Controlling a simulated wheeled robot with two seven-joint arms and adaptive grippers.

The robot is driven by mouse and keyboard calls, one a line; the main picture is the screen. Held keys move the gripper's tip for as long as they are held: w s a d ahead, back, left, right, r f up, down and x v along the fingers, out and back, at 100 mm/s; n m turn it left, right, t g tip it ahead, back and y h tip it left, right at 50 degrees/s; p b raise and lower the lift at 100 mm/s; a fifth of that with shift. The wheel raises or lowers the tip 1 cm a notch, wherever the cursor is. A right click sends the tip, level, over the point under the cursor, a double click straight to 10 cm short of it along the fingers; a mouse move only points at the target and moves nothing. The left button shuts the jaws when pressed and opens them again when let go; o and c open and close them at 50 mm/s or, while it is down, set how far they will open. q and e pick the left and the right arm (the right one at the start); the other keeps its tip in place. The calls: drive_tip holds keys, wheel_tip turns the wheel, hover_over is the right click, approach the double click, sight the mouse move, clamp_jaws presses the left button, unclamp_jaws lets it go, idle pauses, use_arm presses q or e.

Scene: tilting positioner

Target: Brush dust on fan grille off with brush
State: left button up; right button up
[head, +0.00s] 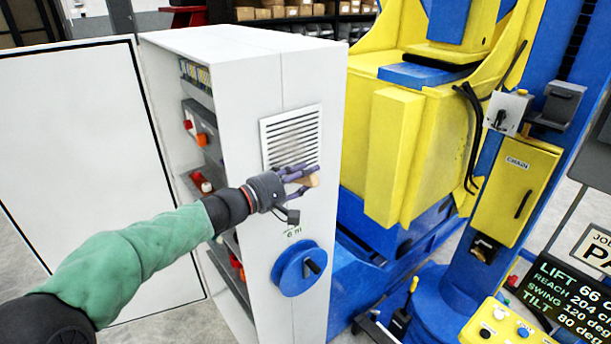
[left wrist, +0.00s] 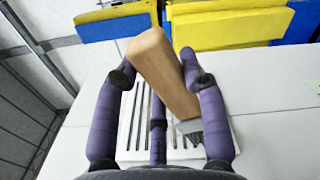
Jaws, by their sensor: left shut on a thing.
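The fan grille (head: 291,133) is a white slatted panel on the side of the white cabinet. Its lower part looks greyish, perhaps with dust. My left gripper (head: 303,178) is in front of the grille's lower edge, its purple fingers shut on the brush (head: 312,181). In the left wrist view, the brush (left wrist: 163,72) has a tan wooden handle slanting between the fingers and short grey bristles (left wrist: 190,126) close over the grille slots (left wrist: 141,112). I cannot tell if the bristles touch the grille. My right gripper is out of view.
A blue hand wheel (head: 297,268) sticks out of the cabinet below the grille. The cabinet door (head: 85,170) stands open at left. The yellow and blue positioner (head: 395,150) stands close at right. A control panel (head: 505,322) is at lower right.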

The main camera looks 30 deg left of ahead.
use_arm(q)
drive_tip(key=shift+w+a, duration=0.25)
drive_tip(key=shift+a, duration=0.35)
drive_tip(key=shift+w+a, duration=0.25)
drive_tip(key=shift+a, duration=0.3)
idle(0.7)
drive_tip(key=shift+w+b, duration=0.1)
drive_tip(key=shift+b, duration=0.25)
